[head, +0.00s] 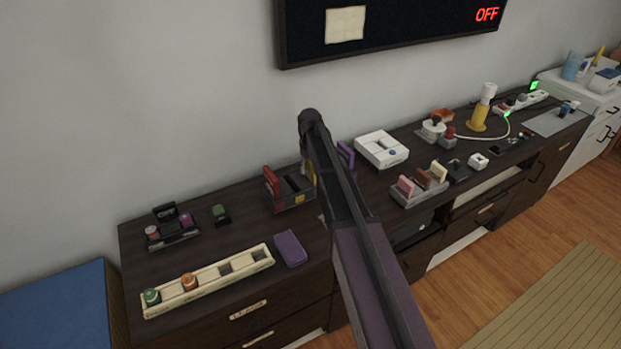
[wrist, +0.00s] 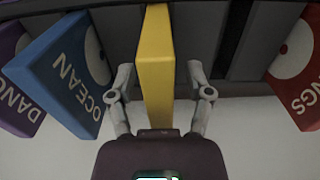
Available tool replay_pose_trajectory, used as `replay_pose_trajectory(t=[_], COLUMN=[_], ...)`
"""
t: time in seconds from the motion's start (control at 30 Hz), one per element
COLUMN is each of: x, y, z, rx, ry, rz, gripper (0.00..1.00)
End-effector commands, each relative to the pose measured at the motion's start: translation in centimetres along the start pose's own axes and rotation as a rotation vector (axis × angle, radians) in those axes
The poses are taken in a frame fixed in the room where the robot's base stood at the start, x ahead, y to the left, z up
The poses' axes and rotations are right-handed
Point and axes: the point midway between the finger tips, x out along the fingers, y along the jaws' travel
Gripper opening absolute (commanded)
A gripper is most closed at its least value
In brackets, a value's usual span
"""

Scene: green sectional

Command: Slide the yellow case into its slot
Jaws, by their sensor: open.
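The yellow case (wrist: 155,88) stands between the two spread fingers of my gripper (wrist: 158,75) in the wrist view. The fingers lie on either side of it, with slim gaps visible, so it is not gripped. Its upper end runs into the dark slotted rack (wrist: 212,38) and out of the picture; how deep it sits cannot be told. In the head view a bit of yellow (head: 299,197) shows at the rack (head: 290,204), beside my arm. My gripper is hidden there behind the arm.
A blue OCEAN case (wrist: 66,75) and a purple case (wrist: 20,85) are left of the yellow one in the wrist view, a red case (wrist: 297,75) at right. A cream tray (head: 208,283) and purple box (head: 289,248) lie in front of the rack. A white device (head: 381,149) is to the right.

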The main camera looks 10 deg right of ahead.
Motion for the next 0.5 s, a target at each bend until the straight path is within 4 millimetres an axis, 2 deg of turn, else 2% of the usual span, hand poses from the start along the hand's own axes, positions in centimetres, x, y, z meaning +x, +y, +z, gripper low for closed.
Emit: replay_pose_trajectory(t=[0.1, 0.5], x=[0.84, 0.92], y=[-0.01, -0.02], z=[0.00, -0.01], rx=[0.000, 0.000], ry=[0.000, 0.000], rz=[0.000, 0.000], gripper=[0.66, 0.66])
